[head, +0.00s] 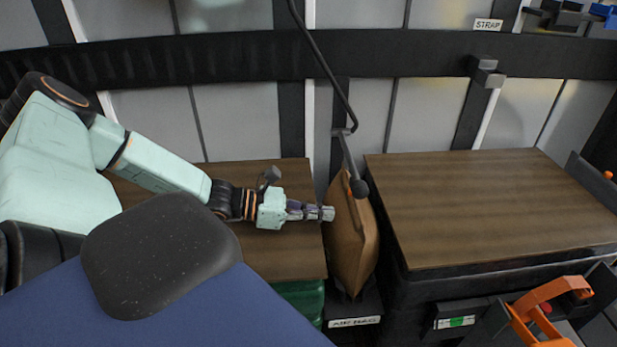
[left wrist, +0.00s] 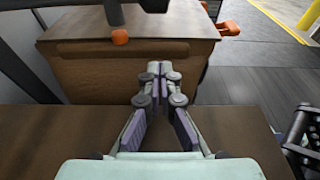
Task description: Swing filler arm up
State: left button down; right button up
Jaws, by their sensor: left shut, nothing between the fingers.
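The filler arm (head: 346,155) is a thin dark lever at the end of a black hose, slanting down to a round black knob beside the top of the brown air bag (head: 352,245). The bag stands upright between two brown-topped blocks, above the AIR BAG label (head: 354,322). My left gripper (head: 329,213) is shut and empty at the bag's left side, below the knob; I cannot tell if it touches. In the left wrist view, its closed fingertips (left wrist: 160,69) point at the brown bag face (left wrist: 95,75), with an orange cap (left wrist: 120,37) above. My right gripper is out of view.
A wide brown-topped block (head: 500,205) stands right of the bag, and another brown top (head: 285,245) lies under my left gripper. The black hose (head: 325,65) hangs from above. An orange handle (head: 545,300) is at lower right.

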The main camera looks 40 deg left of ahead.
pick_arm(q)
jog(key=shift+b+x, duration=1.1)
jog(key=shift+x, duration=0.1)
jog(key=r, duration=0.1)
jog(key=w+r+p, duration=0.1)
jog(key=d+r+p, duration=0.1)
jog(key=shift+w+d+r, duration=0.15)
jog(key=shift+w+r, duration=0.05)
jog(key=shift+r, duration=0.15)
